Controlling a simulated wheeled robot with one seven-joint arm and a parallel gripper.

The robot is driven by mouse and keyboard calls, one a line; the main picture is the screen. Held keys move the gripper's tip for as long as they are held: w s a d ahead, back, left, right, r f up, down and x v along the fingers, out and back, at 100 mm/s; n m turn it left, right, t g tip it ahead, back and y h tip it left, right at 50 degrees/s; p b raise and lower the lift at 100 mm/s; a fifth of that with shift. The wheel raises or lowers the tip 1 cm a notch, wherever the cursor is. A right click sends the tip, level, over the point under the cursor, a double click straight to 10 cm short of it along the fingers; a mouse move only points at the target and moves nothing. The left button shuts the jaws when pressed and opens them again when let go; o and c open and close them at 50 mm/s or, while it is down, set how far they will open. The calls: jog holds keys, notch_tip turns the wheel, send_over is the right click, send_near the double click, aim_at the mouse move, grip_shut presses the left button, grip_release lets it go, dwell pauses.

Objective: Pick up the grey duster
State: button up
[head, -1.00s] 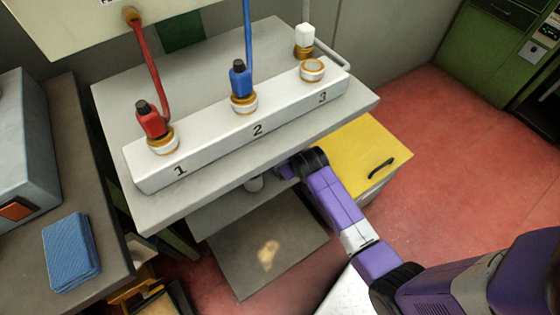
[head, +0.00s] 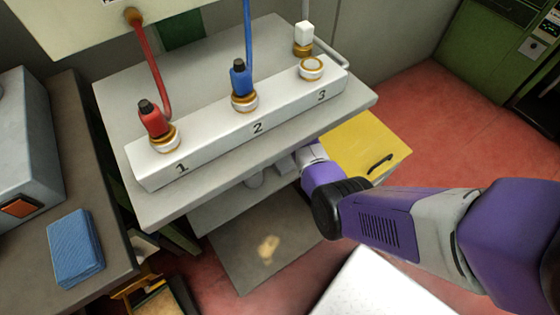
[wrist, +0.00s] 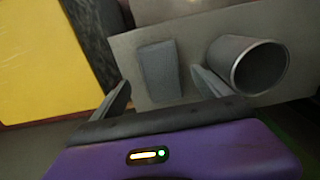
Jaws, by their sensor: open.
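The grey duster (wrist: 160,70) is a small grey block lying on the grey lower shelf in the wrist view. My gripper (wrist: 161,80) is open, with one finger on each side of the duster's near end and the duster ahead between them. The fingers do not appear closed on it. My arm reaches under the bench there, and my fingers cannot be made out in that view.
A grey metal cup (wrist: 258,66) stands close to the right of my right finger. The bench (head: 190,205) with a white numbered block (head: 215,140) overhangs the shelf. A yellow cabinet (head: 365,145) is to the right. A blue cloth stack (head: 75,247) lies at left.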

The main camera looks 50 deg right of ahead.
notch_tip(320, 180, down, 4)
jog(key=shift+a+r+b, duration=0.1)
jog(key=shift+b, duration=0.4)
jog(key=c, duration=1.4)
notch_tip(320, 180, up, 10)
jog(key=p, duration=0.3)
jog(key=shift+c, duration=0.2)
